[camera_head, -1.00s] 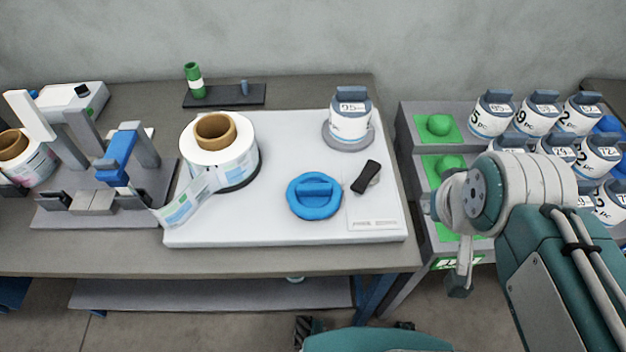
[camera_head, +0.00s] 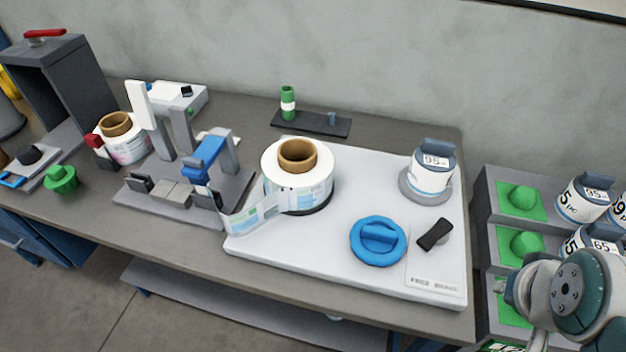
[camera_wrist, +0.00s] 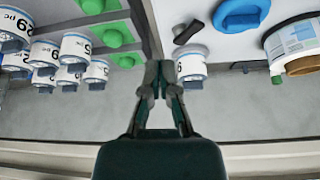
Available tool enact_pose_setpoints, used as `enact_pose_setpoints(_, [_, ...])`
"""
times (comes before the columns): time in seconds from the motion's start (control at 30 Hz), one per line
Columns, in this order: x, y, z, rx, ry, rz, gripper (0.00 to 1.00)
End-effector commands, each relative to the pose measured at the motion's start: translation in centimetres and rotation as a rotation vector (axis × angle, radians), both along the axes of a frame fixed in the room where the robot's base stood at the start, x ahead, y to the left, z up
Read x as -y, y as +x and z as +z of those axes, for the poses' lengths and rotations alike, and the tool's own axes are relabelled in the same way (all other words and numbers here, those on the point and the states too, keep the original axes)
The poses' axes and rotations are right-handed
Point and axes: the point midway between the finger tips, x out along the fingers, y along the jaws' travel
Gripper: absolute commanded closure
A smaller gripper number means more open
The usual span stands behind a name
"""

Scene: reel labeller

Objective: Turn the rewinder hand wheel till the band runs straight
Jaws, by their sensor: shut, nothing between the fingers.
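The blue rewinder hand wheel (camera_head: 378,241) lies flat on the white plate (camera_head: 300,253), with a raised bar across its top. It also shows at the top of the wrist view (camera_wrist: 242,14). The label reel (camera_head: 297,176) with a brown core stands on the plate to its left. The printed band (camera_head: 252,213) runs from the reel down to the left toward the blue-topped guide unit (camera_head: 204,160); it looks slanted. In the wrist view my gripper (camera_wrist: 160,68) is shut and empty, apart from the wheel. In the head view my arm is at the lower right and its fingertips are hidden.
A black lever (camera_head: 435,235) sits right of the wheel. A weight marked 95 (camera_head: 431,168) stands behind it. At right is a grey rack with green pads (camera_head: 521,200) and several weights (camera_head: 584,197). Another reel (camera_head: 124,139) stands at left.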

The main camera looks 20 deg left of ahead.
Motion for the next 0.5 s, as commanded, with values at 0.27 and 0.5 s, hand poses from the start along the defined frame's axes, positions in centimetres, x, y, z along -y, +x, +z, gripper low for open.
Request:
enact_pose_setpoints(0.27, [0.0,0.0,0.0,0.0,0.0,0.0,0.82])
enact_pose_setpoints(0.5, [-0.34,0.5,0.14,-0.013,-0.014,0.041,0.4])
